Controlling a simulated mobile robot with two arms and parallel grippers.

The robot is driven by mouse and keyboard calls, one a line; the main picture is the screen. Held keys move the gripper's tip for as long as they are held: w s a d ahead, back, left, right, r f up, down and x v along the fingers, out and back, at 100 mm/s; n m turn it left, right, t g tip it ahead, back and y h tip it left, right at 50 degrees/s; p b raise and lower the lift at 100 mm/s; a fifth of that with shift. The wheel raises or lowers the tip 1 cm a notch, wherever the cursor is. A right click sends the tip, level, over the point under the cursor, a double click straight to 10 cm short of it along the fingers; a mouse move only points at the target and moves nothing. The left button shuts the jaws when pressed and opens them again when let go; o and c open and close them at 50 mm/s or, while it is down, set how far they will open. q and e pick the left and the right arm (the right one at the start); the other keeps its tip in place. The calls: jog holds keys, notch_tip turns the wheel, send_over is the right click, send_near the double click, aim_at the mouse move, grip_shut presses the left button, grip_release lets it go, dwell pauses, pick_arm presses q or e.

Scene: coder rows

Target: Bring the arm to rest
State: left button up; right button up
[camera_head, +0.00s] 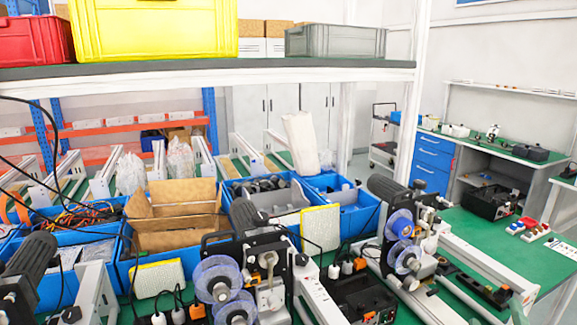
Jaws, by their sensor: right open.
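My left gripper is not in view.
Coder machines stand in the middle (248,272), at the right (402,240) and at the left (28,268). Blue bins (350,217) and a cardboard box (178,238) stand behind them. A shelf (200,68) holding yellow (155,28), red (35,40) and grey (335,41) crates spans overhead.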

jog(key=s+a+f+m+g+y, duration=0.1)
jog(key=s+a+f+m+g, duration=0.15)
jog(key=f, duration=0.25)
jog(key=s+a+f+m+g, duration=0.1)
jog(key=s+f+m+g, duration=0.15)
jog(key=f, duration=0.25)
jog(key=s+a+f+g+y, duration=0.4)
jog(key=s+a+f+g, duration=0.15)
jog(key=s+a, duration=0.3)
jog(key=s+a+f+g+y, duration=0.35)
jog(key=s+a+f, duration=0.3)
jog(key=s, duration=0.25)
notch_tip(320, 180, down, 26)
jog(key=s+a+g+b, duration=0.1)
jog(key=g+b, duration=0.1)
jog(key=s+d+f+g+b, duration=0.1)
jog(key=s+d+f, duration=0.2)
jog(key=s+f, duration=1.4)
notch_tip(320, 180, down, 3)
jog(key=shift+s+r+b, duration=0.1)
jog(key=shift+s+b, duration=0.2)
jog(key=shift+s, duration=0.1)
jog(key=shift+d+h, duration=0.1)
jog(key=shift+h, duration=0.15)
